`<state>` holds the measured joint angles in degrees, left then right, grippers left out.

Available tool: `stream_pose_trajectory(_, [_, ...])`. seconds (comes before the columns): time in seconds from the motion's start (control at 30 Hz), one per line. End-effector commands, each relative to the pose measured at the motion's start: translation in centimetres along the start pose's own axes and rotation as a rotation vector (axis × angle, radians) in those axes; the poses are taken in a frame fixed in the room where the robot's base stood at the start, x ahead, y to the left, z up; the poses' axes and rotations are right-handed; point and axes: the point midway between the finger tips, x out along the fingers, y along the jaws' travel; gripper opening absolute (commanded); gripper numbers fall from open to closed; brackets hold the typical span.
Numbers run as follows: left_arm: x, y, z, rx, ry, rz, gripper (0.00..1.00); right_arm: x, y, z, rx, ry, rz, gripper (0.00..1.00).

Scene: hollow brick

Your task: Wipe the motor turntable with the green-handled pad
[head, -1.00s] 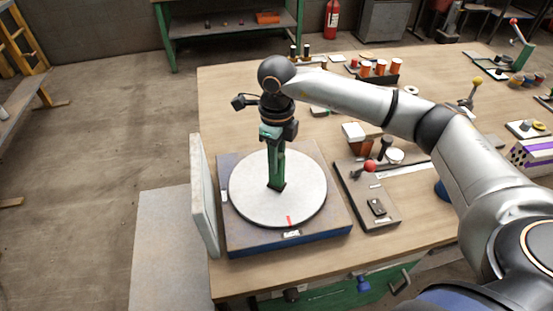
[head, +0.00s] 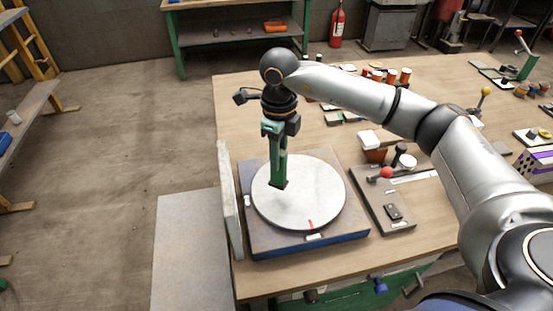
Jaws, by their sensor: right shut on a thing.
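The motor turntable (head: 318,187) is a round, light grey disc with a red mark near its front edge. It sits on a square blue-sided base (head: 300,243) at the table's left front corner. My right gripper (head: 275,130) points down over the disc and is shut on the green-handled pad (head: 279,168). The handle hangs nearly upright, with its dark lower end over the disc, left of the centre. I cannot tell if that end touches the surface. The gripper's fingers are partly hard to tell from the green handle. My left gripper is out of view.
An upright pale panel (head: 230,200) stands along the base's left side. A grey tray (head: 396,218) with a red-knobbed lever lies to the right. Orange-and-white containers (head: 390,76) and other small parts stand farther back. Bare wooden table (head: 240,110) shows behind the turntable.

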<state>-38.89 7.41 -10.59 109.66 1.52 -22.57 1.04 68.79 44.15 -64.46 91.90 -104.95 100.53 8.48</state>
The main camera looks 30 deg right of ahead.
Motion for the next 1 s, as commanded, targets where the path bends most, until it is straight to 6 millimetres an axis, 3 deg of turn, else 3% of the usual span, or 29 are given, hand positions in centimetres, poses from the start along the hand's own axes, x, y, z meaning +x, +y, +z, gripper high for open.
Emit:
stream_pose_trajectory(0.4, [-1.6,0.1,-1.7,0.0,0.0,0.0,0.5,-3.6,-0.7,-0.3,0.005,-0.001,0.0,0.0])
stream_pose_trajectory(1.0, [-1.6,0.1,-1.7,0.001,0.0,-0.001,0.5,-3.6,-0.7,-0.3,0.004,0.0,0.0,0.0])
